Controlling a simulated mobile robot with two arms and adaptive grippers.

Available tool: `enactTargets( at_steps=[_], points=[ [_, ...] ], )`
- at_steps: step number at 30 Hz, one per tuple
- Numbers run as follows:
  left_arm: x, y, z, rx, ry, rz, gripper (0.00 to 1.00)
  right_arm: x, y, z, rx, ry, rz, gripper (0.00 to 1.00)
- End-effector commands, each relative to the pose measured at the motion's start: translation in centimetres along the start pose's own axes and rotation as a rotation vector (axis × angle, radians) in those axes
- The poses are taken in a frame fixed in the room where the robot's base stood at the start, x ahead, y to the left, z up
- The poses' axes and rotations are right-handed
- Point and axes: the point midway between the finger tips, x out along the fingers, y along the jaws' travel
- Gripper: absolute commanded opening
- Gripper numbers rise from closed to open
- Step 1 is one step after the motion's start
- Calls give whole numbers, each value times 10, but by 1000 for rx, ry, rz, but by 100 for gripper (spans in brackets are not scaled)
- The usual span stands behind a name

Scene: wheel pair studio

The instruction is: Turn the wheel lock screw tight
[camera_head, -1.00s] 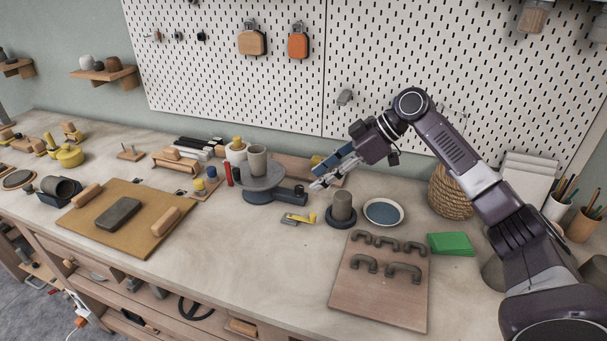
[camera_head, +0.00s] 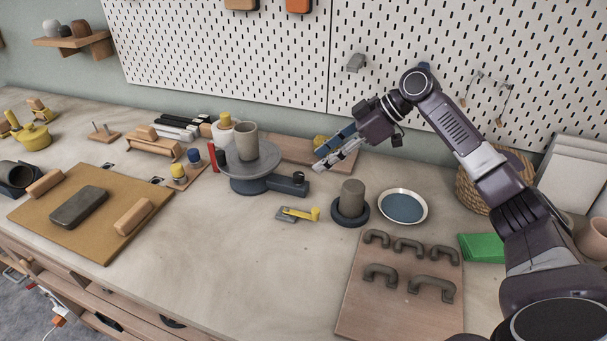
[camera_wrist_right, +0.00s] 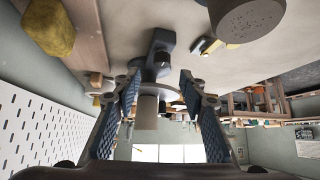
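The pottery wheel has a round grey disc (camera_head: 257,162) on a blue-grey base with an arm pointing right. The lock screw, a small dark knob (camera_head: 298,177), stands near that arm's end; in the right wrist view the knob (camera_wrist_right: 162,58) shows ahead, between the fingers' directions. A grey clay cup (camera_head: 244,140) stands upright on the disc. My right gripper (camera_head: 318,160) is open and empty, just above and to the right of the knob, apart from it. Its spread fingers (camera_wrist_right: 160,82) also show in the right wrist view. My left gripper is out of view.
A yellow-handled tool (camera_head: 297,214), a clay cylinder on a dark round base (camera_head: 350,203) and a blue dish (camera_head: 403,207) lie to the right. A board with several dark handles (camera_head: 400,305) is in front. The front middle of the table is clear.

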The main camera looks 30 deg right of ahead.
Motion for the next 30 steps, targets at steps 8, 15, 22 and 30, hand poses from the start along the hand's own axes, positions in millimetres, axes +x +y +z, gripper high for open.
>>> enactTargets(
  at_steps=[8,15,22,30],
  points=[
    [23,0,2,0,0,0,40,44,0,2,-1,2,-2,39],
    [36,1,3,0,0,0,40,71,0,1,-1,2,0,39],
    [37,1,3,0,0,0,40,74,0,-1,-1,1,1,39],
    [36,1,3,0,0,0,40,74,0,-1,0,1,0,22]
  ],
)
